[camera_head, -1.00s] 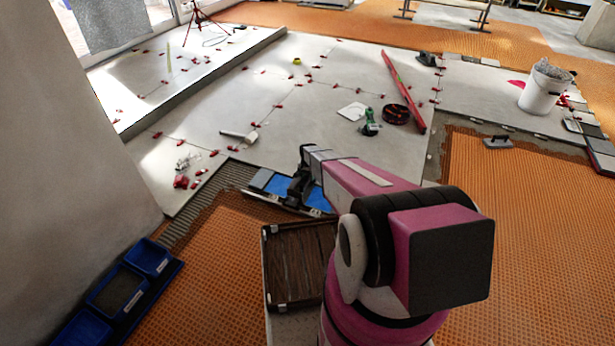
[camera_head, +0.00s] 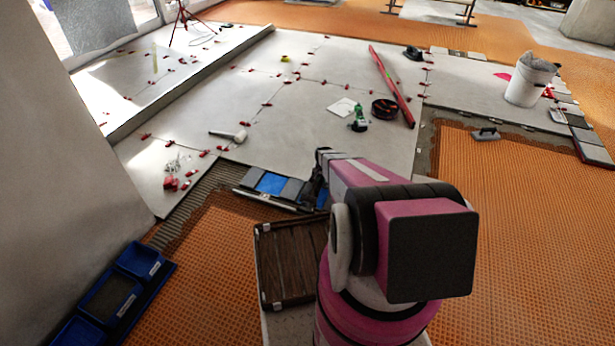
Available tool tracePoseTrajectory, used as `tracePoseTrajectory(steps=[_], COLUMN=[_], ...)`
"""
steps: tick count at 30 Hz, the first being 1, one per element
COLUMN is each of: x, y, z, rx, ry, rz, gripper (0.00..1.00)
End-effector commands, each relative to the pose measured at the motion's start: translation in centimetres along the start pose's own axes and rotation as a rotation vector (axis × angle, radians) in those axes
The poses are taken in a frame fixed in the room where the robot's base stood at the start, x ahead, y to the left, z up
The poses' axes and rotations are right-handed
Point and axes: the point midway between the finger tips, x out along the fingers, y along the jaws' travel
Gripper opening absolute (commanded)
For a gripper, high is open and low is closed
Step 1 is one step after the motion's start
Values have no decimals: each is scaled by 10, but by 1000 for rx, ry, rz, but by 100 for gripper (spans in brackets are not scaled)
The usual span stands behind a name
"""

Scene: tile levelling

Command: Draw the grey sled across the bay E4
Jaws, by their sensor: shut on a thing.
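My gripper (camera_head: 317,188) is low at the right end of a strip of grey and blue panels (camera_head: 270,184), beside the notched grey mortar bed. It is shut on the grey sled, which is mostly hidden behind the dark jaws and my arm. The strip shows a grey panel at the left, a blue one in the middle and another grey one next to the gripper. A pale metal rail (camera_head: 262,199) runs along the strip's near edge. What lies right of the jaws is hidden by my arm.
A brown slatted tray (camera_head: 290,262) is just in front of the strip. Blue bins (camera_head: 110,298) stand at the left by the wall. A mallet (camera_head: 229,135), red level (camera_head: 391,86) and white bucket (camera_head: 526,86) are on the laid tiles. Orange matting (camera_head: 520,240) is open at the right.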

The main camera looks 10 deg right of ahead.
Motion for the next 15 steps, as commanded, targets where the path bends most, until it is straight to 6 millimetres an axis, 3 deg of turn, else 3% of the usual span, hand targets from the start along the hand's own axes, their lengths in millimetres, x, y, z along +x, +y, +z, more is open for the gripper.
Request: tracePoseTrajectory(steps=[1,6,15], x=[-2,-2,-1], y=[20,67,118], z=[2,1,0], rx=[4,3,0], ry=[0,1,1], rz=[1,1,1], gripper=[0,0,0])
